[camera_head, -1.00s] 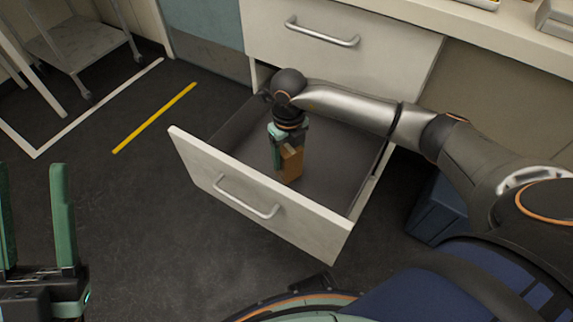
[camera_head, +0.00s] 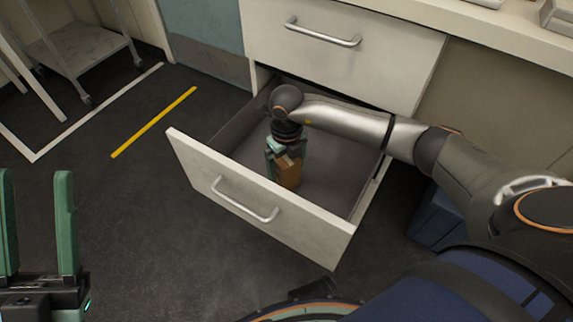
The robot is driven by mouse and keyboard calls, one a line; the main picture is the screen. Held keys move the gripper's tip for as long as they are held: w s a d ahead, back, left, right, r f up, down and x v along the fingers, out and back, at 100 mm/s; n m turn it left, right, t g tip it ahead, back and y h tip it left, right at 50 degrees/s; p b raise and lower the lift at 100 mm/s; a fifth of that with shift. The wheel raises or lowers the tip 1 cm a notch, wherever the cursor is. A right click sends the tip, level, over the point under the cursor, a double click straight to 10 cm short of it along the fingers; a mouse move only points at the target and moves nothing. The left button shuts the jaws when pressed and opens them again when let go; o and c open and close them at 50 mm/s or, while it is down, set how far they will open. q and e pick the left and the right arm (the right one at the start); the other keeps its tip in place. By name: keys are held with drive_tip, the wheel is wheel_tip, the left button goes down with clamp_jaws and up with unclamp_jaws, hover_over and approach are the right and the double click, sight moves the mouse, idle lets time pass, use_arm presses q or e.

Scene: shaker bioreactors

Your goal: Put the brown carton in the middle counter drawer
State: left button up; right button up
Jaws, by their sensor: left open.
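The brown carton (camera_head: 289,176) stands inside the pulled-out counter drawer (camera_head: 250,205), the one below the closed top drawer. My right gripper (camera_head: 286,165) reaches down into the drawer from above, with its green fingers around the carton's upper part. The carton's top is partly hidden by the fingers, and whether they press on it is too small to tell. The carton's base appears to be at or close to the drawer floor. My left gripper (camera_head: 38,225) is open and empty at the lower left, over the floor and well apart from the drawer.
The closed drawer (camera_head: 340,55) with a bar handle is above the open one. My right arm crosses the open drawer's right side. A blue bin (camera_head: 437,215) stands on the floor to the right. A metal trolley (camera_head: 80,48) is at the upper left. The floor left of the drawer is clear.

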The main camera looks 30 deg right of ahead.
drive_tip(key=shift+r, duration=0.3)
wheel_tip(320, 180, up, 11)
drive_tip(key=p, duration=0.4)
drive_tip(key=shift+f, duration=0.2)
drive_tip(key=shift+r, duration=0.55)
use_arm(q)
drive_tip(key=shift+m, duration=0.4)
drive_tip(key=r, duration=0.4)
drive_tip(key=shift+a+r, duration=0.15)
drive_tip(key=shift+a, duration=0.15)
drive_tip(key=shift+d, duration=0.1)
